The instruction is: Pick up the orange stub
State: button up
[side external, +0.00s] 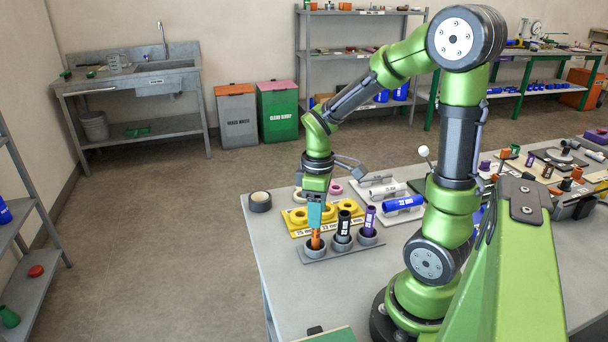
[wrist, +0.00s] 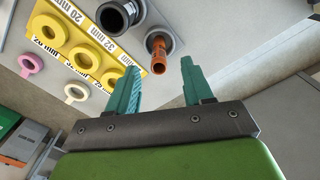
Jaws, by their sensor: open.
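The orange stub (side external: 315,239) stands upright in the left cup of a grey three-cup holder (side external: 341,252) on the table. It also shows in the wrist view (wrist: 158,54), seated in its grey round cup. My gripper (side external: 315,226) points down over the stub with its teal fingers parted. In the wrist view the gripper (wrist: 160,66) has one fingertip on each side of the stub's line, with a gap to both. Contact is not visible. The stub's lower end is hidden in the cup.
A black stub (side external: 344,224) and a purple stub (side external: 370,217) stand in the neighbouring cups, close to my gripper. A yellow plate with rings (side external: 298,216) lies just behind. A black tape roll (side external: 260,201) and a blue pipe (side external: 403,203) are nearby. The table's front left is clear.

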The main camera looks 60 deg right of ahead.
aim_at(316, 233)
notch_tip(316, 233, down, 8)
jog(key=shift+w+r, duration=0.1)
jog(key=shift+r, duration=0.1)
jog(key=shift+c, duration=0.2)
grip_shut()
